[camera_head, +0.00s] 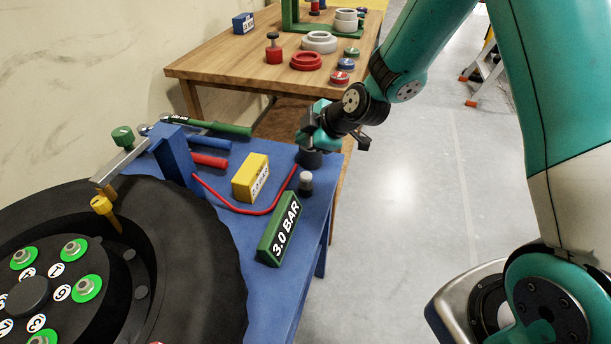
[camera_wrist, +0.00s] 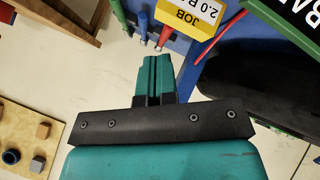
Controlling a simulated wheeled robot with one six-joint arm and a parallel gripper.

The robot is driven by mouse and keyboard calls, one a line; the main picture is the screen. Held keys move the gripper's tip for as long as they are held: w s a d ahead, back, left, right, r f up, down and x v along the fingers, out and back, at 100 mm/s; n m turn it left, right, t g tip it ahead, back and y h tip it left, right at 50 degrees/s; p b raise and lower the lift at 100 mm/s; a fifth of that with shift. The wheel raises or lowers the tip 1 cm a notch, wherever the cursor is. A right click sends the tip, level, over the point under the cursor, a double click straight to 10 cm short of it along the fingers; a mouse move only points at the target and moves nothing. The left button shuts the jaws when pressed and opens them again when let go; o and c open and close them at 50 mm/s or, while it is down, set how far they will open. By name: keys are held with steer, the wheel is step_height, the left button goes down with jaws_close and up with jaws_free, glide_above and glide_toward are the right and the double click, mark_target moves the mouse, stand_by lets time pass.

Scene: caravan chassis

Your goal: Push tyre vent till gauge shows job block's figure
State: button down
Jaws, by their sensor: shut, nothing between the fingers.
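The green block (camera_head: 280,230) reads "3.0 BAR" on the blue bench. Behind it lies the yellow job block (camera_head: 250,178); the wrist view shows its label, "JOB" and "2.0 B" with the rest cut off (camera_wrist: 190,14). The black tyre (camera_head: 215,260) with its wheel lies at left. A small black fitting with a white top (camera_head: 305,180) stands near the bench's right edge; I cannot tell whether it is the vent. A red hose (camera_head: 245,211) curves past the yellow block. My gripper (camera_head: 310,140) is shut and empty at the bench's far right corner; its fingers show in the wrist view (camera_wrist: 157,62).
A blue post (camera_head: 172,155) with a grey bar and yellow piece (camera_head: 102,205) rises beside the tyre. Blue, red and green-handled tools lie behind. A wooden table (camera_head: 225,65) with rings and small parts stands beyond. Open floor (camera_head: 420,200) is at right.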

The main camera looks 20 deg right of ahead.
mark_target(305, 176)
step_height(305, 176, down, 7)
steer(key=b, duration=0.4)
steer(key=shift+f+b, duration=0.15)
steer(key=shift+b, duration=0.15)
steer(key=shift+f, duration=0.25)
stand_by(1.4)
steer(key=shift+f+b, duration=0.45)
steer(key=shift+b, duration=0.35)
steer(key=shift+f+b, duration=0.75)
stand_by(0.4)
steer(key=shift+r, duration=0.15)
stand_by(0.3)
steer(key=shift+r+p, duration=0.7)
steer(key=shift+r, duration=0.4)
